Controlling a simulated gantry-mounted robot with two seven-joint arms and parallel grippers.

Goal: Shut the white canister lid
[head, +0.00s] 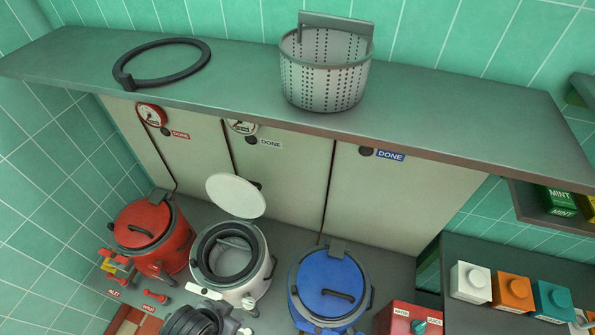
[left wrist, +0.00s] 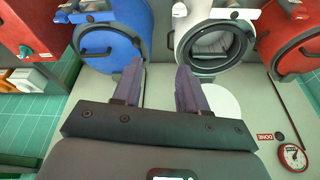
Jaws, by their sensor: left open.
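The white canister (head: 232,262) stands between a red and a blue one in the head view. Its round white lid (head: 237,195) is swung up and back, leaving the dark-rimmed mouth uncovered. The left wrist view shows the white canister (left wrist: 207,45) upside down, with its lid (left wrist: 222,102) below the mouth, partly behind a finger. My left gripper (left wrist: 158,68) is open, with nothing between its fingers. The fingers point towards the gap between the blue and white canisters. I cannot make out its fingers in the head view. My right gripper is not in view.
The red canister (head: 150,238) and blue canister (head: 328,285) flank the white one, lids down. A shelf (head: 450,110) above holds a perforated basket (head: 325,75) and a dark ring (head: 165,62). A red timer box (head: 408,318) stands at the right.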

